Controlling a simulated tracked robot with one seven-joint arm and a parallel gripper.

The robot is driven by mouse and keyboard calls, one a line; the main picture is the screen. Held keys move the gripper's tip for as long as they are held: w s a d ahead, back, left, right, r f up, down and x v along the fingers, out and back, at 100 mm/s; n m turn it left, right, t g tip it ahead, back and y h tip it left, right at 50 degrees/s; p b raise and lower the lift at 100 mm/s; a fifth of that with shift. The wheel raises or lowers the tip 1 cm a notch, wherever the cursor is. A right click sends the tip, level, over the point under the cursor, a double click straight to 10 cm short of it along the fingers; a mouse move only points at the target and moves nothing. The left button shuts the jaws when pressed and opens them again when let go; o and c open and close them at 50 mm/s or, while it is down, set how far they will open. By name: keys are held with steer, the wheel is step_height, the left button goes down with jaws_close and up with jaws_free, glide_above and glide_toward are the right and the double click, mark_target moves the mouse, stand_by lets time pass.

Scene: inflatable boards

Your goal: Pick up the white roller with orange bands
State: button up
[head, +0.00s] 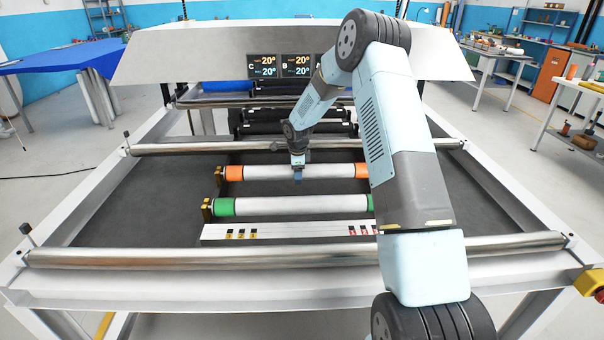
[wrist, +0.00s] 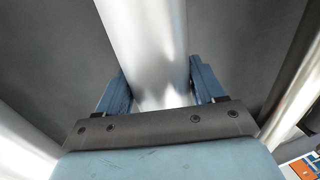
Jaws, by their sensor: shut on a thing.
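The white roller with orange bands (head: 265,172) lies across the dark bed of the machine in the head view, behind the green-banded roller. Its left end is at a brass-coloured holder. My gripper (head: 298,178) is at the middle of this roller, pointing down. In the wrist view the white roller (wrist: 150,45) runs between the two blue fingers of my gripper (wrist: 161,88), one on each side. The gripper is shut on it. The orange bands are outside the wrist view. I cannot tell whether the roller is lifted off its holders.
A white roller with green bands (head: 290,206) lies just in front, parallel. A white strip with numbered marks (head: 290,232) lies nearer. Long metal bars cross the frame in front (head: 200,256) and behind (head: 190,149). The dark bed at left (head: 130,205) is clear.

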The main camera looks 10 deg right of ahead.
steer(key=shift+r, duration=0.1)
steer(key=shift+c, duration=0.4)
steer(key=shift+r, duration=0.2)
step_height(320, 180, up, 2)
steer(key=shift+r, duration=0.15)
steer(key=d+r, duration=0.1)
steer(key=r, duration=0.1)
steer(key=s+d+r, duration=0.1)
steer(key=d+r, duration=0.2)
steer(key=r, duration=0.1)
steer(key=shift+s+d, duration=0.3)
steer(key=shift+s, duration=0.05)
steer(key=s+d+r, duration=0.3)
steer(key=d+r, duration=0.1)
steer(key=d, duration=0.4)
steer(key=shift+s+d, duration=0.2)
steer(key=shift+d, duration=0.05)
steer(key=shift+r, duration=0.1)
